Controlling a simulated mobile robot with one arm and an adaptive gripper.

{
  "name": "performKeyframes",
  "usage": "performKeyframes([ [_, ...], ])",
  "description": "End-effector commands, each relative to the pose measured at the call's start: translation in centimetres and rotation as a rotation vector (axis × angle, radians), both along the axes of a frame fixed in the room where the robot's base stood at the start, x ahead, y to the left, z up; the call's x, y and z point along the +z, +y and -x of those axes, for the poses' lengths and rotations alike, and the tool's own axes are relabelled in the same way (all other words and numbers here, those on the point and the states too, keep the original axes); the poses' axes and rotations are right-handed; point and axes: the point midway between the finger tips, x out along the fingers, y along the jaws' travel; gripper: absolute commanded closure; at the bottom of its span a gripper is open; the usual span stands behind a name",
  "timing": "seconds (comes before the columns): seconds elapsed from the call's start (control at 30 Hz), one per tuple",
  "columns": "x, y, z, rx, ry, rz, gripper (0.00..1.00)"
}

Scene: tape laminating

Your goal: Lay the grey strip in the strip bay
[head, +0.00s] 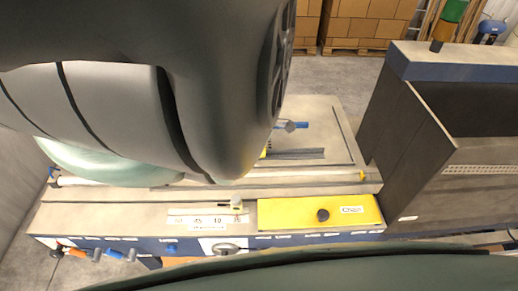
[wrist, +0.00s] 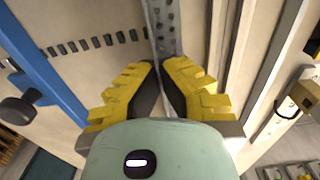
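A grey strip (head: 298,153) with darker lengthwise lines shows on the pale machine bed in the head view, right of my arm. In the wrist view, a grey perforated metal length (wrist: 166,28), probably the same strip, runs from the top edge down to my fingertips. My gripper (wrist: 161,66) has yellow stepped fingers with dark pads, and the tips are close together at the near end of this strip. I cannot tell whether they pinch it. In the head view only a small yellow bit of a finger shows; my arm hides the rest. I cannot make out the strip bay's limits.
A blue bar (wrist: 48,72) with a dark knob (wrist: 17,110) lies left of my fingers. A row of dark slots (wrist: 96,42) marks the bed. A yellow panel (head: 285,215) is at the bed's front. A tall dark cabinet (head: 405,140) stands right. Boxes stand behind.

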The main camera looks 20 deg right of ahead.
Motion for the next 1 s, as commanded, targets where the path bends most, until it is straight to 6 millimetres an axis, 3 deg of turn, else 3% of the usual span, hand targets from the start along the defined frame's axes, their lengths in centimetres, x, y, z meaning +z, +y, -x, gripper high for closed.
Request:
performKeyframes([
  [0.87, -0.22, -0.01, -0.01, 0.0, 0.0, 0.0, 1.0],
  [1.0, -0.22, -0.01, 0.0, 0.0, 0.0, 0.0, 0.86],
])
